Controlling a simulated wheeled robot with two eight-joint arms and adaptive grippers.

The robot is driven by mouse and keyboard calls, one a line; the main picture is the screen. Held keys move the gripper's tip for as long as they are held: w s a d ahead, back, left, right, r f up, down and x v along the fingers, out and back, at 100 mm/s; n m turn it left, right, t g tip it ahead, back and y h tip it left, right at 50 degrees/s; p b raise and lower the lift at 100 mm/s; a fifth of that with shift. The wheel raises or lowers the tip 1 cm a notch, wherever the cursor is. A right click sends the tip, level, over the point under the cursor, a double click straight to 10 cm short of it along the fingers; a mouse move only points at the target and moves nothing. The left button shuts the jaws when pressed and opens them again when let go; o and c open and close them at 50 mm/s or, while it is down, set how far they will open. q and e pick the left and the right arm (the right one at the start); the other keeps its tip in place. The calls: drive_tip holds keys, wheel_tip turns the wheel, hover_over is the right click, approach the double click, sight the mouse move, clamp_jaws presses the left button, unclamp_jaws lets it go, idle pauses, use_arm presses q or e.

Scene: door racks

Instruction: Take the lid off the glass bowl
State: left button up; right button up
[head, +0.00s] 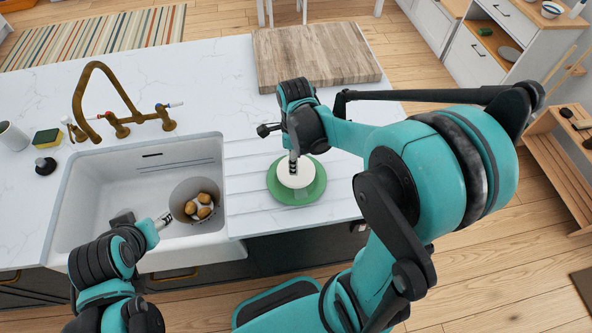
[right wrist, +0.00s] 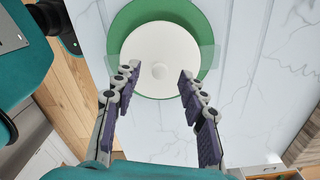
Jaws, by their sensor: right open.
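The white sink (head: 98,192) holds a grey pot (head: 181,191) with several potatoes. A brass tap (head: 112,100) stands behind the sink. A wooden board (head: 318,55) lies at the counter's back. Counter space around the plate is clear.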

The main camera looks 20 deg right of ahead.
wheel_tip(320, 180, down, 2)
drive_tip(key=shift+f, duration=0.25)
clamp_jaws()
drive_tip(key=shift+r, duration=0.1)
